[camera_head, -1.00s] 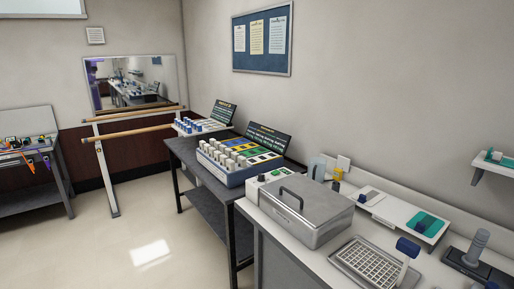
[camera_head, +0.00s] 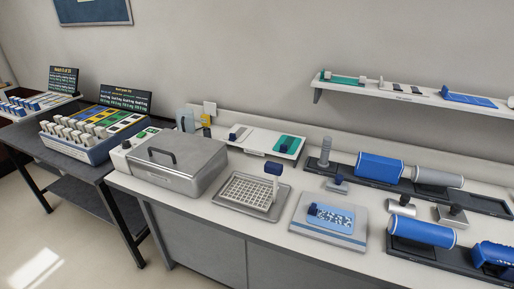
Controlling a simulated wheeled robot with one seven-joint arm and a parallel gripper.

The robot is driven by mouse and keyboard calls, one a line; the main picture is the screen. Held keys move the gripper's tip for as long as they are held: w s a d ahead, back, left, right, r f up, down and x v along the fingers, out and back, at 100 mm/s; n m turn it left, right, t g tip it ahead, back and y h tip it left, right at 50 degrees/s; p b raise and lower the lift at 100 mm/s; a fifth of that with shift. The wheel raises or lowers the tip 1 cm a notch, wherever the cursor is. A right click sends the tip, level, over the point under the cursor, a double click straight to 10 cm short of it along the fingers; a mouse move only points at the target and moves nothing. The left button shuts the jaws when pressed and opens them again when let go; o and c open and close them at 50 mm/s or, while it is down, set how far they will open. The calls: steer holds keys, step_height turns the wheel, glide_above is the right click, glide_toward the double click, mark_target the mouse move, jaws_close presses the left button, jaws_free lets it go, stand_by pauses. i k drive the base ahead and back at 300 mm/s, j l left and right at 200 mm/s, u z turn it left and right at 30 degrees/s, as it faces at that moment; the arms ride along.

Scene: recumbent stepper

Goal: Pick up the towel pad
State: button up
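A flat white pad with blue edge stripes (camera_head: 318,235) lies on the counter right of the middle. It looks most like the towel pad, but I cannot tell for certain. A teal pad with a dark block (camera_head: 287,144) sits on a white board farther back. My gripper is not in view.
The counter (camera_head: 215,220) carries a lidded metal box (camera_head: 175,165), a wire rack on a tray (camera_head: 247,191), and blue and grey rollers (camera_head: 380,167) at right. A wall shelf (camera_head: 400,90) hangs above. Floor is clear at lower left.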

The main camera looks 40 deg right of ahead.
mark_target(337, 185)
steer(key=k+j+z, duration=0.1)
steer(key=z, duration=1.05)
